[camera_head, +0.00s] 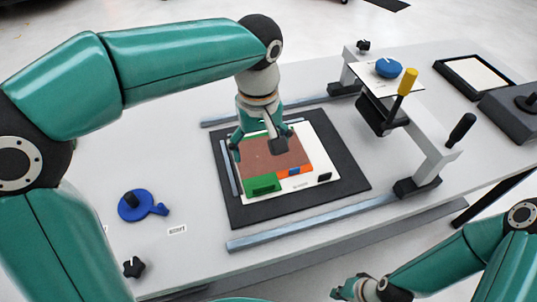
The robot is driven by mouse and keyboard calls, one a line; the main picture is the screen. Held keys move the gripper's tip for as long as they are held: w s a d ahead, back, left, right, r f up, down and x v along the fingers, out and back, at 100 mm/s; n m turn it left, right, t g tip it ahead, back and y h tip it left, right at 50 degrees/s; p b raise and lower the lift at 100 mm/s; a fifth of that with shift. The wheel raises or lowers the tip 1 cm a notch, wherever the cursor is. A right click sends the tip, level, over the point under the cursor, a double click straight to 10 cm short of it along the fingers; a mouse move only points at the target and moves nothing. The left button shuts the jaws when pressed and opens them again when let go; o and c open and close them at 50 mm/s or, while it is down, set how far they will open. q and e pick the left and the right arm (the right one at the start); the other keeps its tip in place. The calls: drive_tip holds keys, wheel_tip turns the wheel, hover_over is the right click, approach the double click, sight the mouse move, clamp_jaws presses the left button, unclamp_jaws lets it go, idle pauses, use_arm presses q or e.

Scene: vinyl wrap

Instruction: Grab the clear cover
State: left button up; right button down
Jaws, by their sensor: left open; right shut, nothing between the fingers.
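I cannot clearly pick out a clear cover; a transparent sheet over the layered board cannot be told apart here. The board is a white sheet (317,143) with a reddish-brown panel (285,160), a green piece (264,186) and small orange and blue pieces, lying on a black mat (345,180). My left gripper (258,148) is open, pointing down over the far left part of the brown panel. Its fingers are spread; contact with the surface cannot be told. My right gripper (350,290) is shut and empty at the bottom, off the table's near edge.
Grey rails (315,222) run along the near and far sides of the mat. A blue round tool (135,206) lies left. A black-framed tray (475,77) sits far right.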

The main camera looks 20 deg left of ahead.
use_arm(q)
hover_over(264, 186)
drive_tip(key=f, duration=0.8)
drive_tip(key=shift+a+f, duration=0.15)
drive_tip(key=shift+a, duration=0.2)
drive_tip(key=shift+d+f+p, duration=0.15)
drive_tip(key=shift+f+p, duration=0.05)
drive_tip(key=shift+f, duration=1.35)
drive_tip(key=shift+d+f+p, duration=0.15)
drive_tip(key=shift+f, duration=1.35)
drive_tip(key=c, duration=1)
drive_tip(key=shift+r, duration=0.1)
